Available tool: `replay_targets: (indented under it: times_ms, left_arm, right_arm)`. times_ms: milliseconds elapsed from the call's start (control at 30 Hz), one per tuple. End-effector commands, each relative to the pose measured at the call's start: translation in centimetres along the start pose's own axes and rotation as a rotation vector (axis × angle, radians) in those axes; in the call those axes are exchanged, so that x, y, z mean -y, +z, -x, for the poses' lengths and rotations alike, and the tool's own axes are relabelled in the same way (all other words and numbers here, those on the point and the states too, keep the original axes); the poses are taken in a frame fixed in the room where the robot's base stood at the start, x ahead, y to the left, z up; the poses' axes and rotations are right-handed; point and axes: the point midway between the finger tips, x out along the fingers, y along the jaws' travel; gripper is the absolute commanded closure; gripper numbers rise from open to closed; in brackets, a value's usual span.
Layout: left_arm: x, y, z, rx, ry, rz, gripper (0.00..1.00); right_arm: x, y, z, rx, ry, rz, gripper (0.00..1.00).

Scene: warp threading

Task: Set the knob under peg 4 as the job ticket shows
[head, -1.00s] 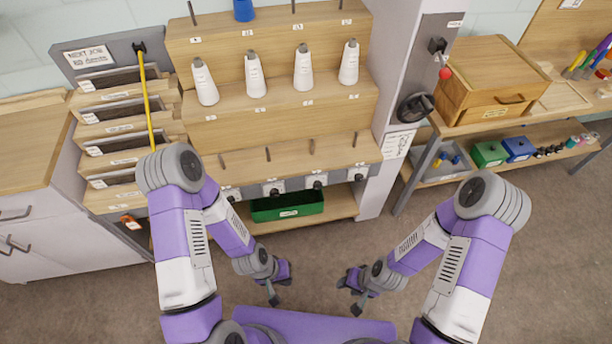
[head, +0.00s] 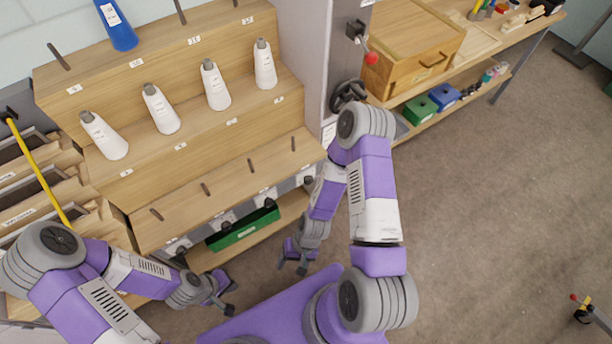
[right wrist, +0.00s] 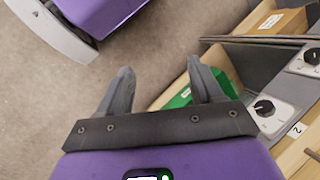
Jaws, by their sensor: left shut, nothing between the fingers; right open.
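A row of round dark knobs on light plates runs under the lower wooden ledge, below its pegs. In the head view I see a left knob (head: 225,222), a middle knob (head: 268,200) and a right knob (head: 307,180); their numbers are too small to read, so I cannot tell which is peg 4's. In the right wrist view a black knob (right wrist: 264,107) sits beside a label 2, with another knob (right wrist: 312,57) above right. My left gripper (head: 229,303) is shut and empty, in front of the rack. My right gripper (head: 293,268) is open and empty, apart from the knobs. The job ticket is not readable.
A green bin (head: 243,230) sits on the low shelf under the knobs. White cones (head: 215,86) stand on the upper ledge, with a blue cone (head: 117,28) above. A grey column with a black handwheel (head: 348,94) and red-tipped lever is at right. Open floor (head: 480,220) lies right.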

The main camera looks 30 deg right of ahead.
Motion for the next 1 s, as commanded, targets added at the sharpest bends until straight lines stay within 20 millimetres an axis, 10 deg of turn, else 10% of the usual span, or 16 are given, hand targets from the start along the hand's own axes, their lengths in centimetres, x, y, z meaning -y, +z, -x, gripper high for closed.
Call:
replay_targets:
  times_ms: [267,467,700,1000]
  left_arm:
    - [0.5,0.1,-1.2,0.003,-0.001,0.001,1.0]
    - [0.8,0.0,-1.9,0.002,-0.001,0.001,1.0]
    - [1.0,0.0,-2.6,0.002,0.0,0.001,1.0]
    - [1.1,-0.1,-3.0,0.002,0.0,0.001,1.0]
  right_arm:
    - [2.3,0.9,-4.1,0.398,-0.365,-0.673,0.34]
    - [4.5,-7.5,-1.9,0.52,-0.927,-1.136,0.34]
    - [-4.1,-19.7,3.3,0.345,-1.627,-1.526,0.34]
    - [-11.6,-23.9,5.5,0.154,-1.938,-1.663,0.34]
